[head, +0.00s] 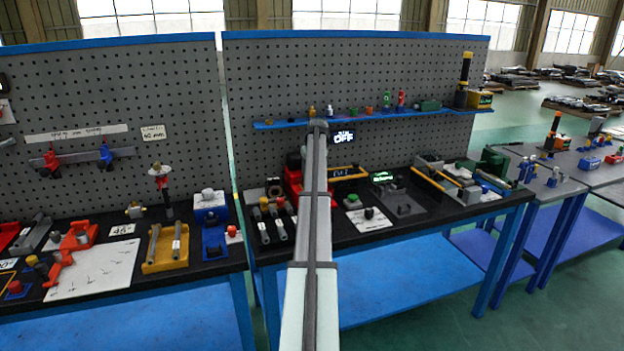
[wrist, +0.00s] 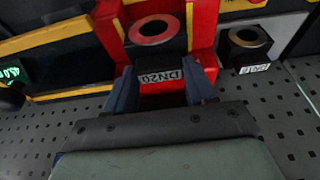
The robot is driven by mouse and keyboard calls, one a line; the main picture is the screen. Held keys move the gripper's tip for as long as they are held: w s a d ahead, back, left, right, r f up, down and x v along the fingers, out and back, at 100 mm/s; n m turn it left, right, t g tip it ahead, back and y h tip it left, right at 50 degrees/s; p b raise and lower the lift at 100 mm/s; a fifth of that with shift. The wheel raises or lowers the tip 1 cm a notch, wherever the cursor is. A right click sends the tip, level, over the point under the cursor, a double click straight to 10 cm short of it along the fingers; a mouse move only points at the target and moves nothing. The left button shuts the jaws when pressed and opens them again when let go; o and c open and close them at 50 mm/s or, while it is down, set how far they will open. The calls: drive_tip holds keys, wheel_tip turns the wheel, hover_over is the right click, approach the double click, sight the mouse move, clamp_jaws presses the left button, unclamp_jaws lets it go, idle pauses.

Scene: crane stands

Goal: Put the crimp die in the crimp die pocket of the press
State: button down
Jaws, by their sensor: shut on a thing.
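The crimp die held by my gripper is a black block with a red-ringed round hole on top and a DN20 label (wrist: 158,76), in the wrist view. My gripper (wrist: 162,88) is shut on it, with one dark blue finger on each side. The die sits at the red press (wrist: 205,45), between its red parts; I cannot tell whether it is fully seated in the pocket. In the head view the red press (head: 291,180) is partly hidden behind my arm, and my gripper and the held die are hidden.
A second black die (wrist: 246,45) with a brass-coloured ring stands right of the press in the wrist view. A yellow-edged tray (wrist: 60,40) lies to the left. Several dark cylinders (head: 273,228) lie on the bench in front of the press in the head view.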

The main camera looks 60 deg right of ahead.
drive_tip(key=shift+f, duration=1.8)
drive_tip(key=shift+f, duration=0.1)
drive_tip(key=c, duration=0.7)
unclamp_jaws()
drive_tip(key=shift+f, duration=0.1)
drive_tip(key=shift+o, duration=0.2)
drive_tip(key=v, duration=1.2)
